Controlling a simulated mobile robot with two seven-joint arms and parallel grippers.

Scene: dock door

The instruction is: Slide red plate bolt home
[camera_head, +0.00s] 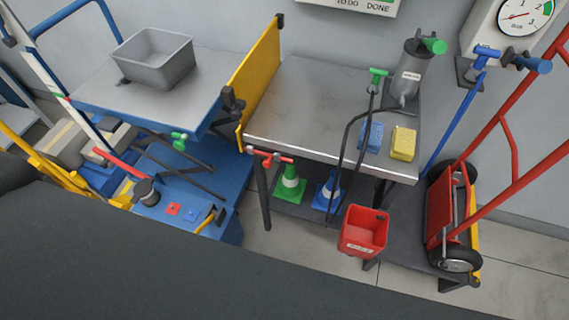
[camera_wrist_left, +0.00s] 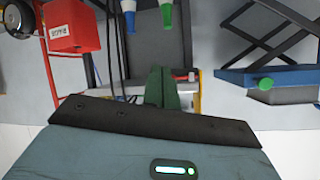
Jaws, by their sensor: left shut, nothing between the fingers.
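The red T-shaped handle of the bolt (camera_head: 270,156) sits at the bench's front left corner, near the foot of the upright yellow plate (camera_head: 258,80). A dark post (camera_head: 263,195) hangs below it. In the left wrist view a small red and pale part (camera_wrist_left: 183,77), apparently the bolt handle, shows just right of my left gripper's fingertips. My left gripper (camera_wrist_left: 160,76) is shut and empty, its green fingers together. The fingers partly cover what lies behind them, so I cannot tell whether they touch it. My right gripper is in neither view.
A metal bench (camera_head: 320,105) holds a blue sponge (camera_head: 371,136) and a yellow sponge (camera_head: 403,144). A red bucket (camera_head: 363,232) hangs at its front. A blue lift table (camera_head: 90,90) carries a grey bin (camera_head: 155,60). A red hand truck (camera_head: 500,170) stands right.

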